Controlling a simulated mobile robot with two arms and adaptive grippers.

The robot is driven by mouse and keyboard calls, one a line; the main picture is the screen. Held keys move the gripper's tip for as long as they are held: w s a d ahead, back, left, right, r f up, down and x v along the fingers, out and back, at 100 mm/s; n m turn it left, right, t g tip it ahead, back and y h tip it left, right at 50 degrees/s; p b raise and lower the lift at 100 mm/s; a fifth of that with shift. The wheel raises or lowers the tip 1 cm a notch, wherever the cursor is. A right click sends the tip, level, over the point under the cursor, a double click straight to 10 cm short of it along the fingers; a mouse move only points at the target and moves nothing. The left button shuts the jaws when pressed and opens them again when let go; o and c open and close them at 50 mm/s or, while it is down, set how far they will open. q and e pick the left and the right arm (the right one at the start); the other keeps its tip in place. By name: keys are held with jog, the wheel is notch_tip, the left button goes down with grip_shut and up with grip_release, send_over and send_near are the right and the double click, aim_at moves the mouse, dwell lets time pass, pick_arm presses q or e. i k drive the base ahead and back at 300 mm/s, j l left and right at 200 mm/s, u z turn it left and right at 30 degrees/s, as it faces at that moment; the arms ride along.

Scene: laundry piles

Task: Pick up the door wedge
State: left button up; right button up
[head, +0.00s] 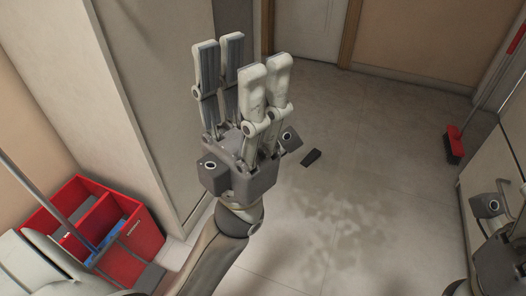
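A small dark block that looks like the door wedge (311,157) lies on the grey floor, just right of my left gripper in the picture. My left gripper (242,58) is raised in the middle of the head view, fingers pointing up. Its two pairs of fingers stand apart with nothing between them. It does not touch the wedge. Part of my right gripper (504,205) shows at the lower right edge. Its fingers are largely cut off, so its opening cannot be judged.
A red bucket (138,252) with compartments and a mop handle stands at lower left by the wall. A red broom (455,145) leans at the right near a light cabinet (485,165). A door (308,28) is at the back. The central floor is open, with a patchy stain.

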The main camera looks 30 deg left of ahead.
aim_at(315, 153)
jog(key=u, duration=0.4)
jog(key=i+l+u, duration=0.1)
jog(key=i+u, duration=0.2)
jog(key=i, duration=1.7)
